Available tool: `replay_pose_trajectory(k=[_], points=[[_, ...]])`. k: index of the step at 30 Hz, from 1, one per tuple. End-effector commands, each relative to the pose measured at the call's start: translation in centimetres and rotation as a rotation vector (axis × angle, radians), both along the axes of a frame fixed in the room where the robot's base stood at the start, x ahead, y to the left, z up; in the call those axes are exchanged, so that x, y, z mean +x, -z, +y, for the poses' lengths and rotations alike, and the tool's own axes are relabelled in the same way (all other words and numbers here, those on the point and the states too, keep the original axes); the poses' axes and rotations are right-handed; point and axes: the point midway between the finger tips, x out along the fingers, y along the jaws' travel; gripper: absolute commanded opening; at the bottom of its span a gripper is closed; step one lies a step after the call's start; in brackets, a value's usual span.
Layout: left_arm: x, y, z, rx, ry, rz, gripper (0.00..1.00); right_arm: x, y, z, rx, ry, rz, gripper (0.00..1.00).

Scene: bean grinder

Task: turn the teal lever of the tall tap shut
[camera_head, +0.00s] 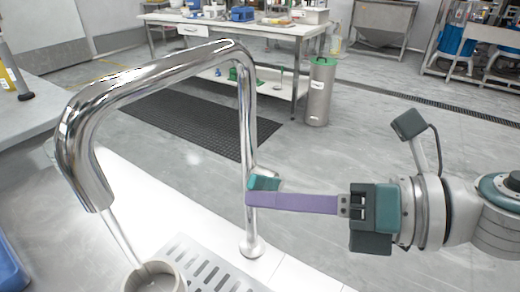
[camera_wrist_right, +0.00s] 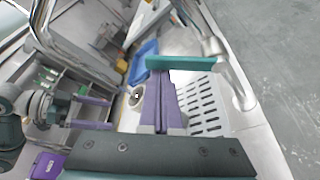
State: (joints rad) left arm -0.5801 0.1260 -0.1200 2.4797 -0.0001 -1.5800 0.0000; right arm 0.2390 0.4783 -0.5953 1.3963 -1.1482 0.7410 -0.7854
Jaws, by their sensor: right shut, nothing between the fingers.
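The tall chrome tap (camera_head: 250,120) arches over the counter, and a thin stream runs from its spout into a pale cup (camera_head: 166,283). Its teal lever (camera_head: 264,183) sits low on the upright pipe; it also shows in the right wrist view (camera_wrist_right: 185,62). My right gripper (camera_head: 249,199) is shut and empty, its purple fingers reaching in from the right. Their tips are right beside the lever and pipe; I cannot tell if they touch. My left gripper (camera_wrist_right: 78,112) shows only in the right wrist view, its purple fingers apart.
A slotted drip tray (camera_head: 212,268) lies by the tap's base. A blue container (camera_head: 10,268) stands at the left edge; the floor beyond the counter is open. A metal cylinder with a green top (camera_head: 319,92) and a cluttered workbench (camera_head: 235,27) stand farther back.

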Motion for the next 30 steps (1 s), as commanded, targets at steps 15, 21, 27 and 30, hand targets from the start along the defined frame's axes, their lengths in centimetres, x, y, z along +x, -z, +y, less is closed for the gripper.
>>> replay_pose_trajectory(k=[15, 21, 27, 30], points=[[0.0, 3.1, -0.2, -0.007, -0.005, 0.0, 1.0, 2.0, -1.9, -1.5, 0.282, 0.002, 0.387, 0.0], [0.0, 4.1, -0.3, -0.011, -0.007, 0.0, 1.0, 2.8, -2.4, -2.0, 0.367, 0.002, 0.505, 0.0], [0.0, 4.8, -0.3, -0.011, -0.007, 0.0, 1.0, 3.3, -2.7, -2.4, 0.426, 0.001, 0.584, 0.0], [0.0, 5.0, -0.3, -0.011, -0.007, 0.0, 1.0, 3.4, -2.8, -2.5, 0.443, 0.002, 0.61, 0.0]])
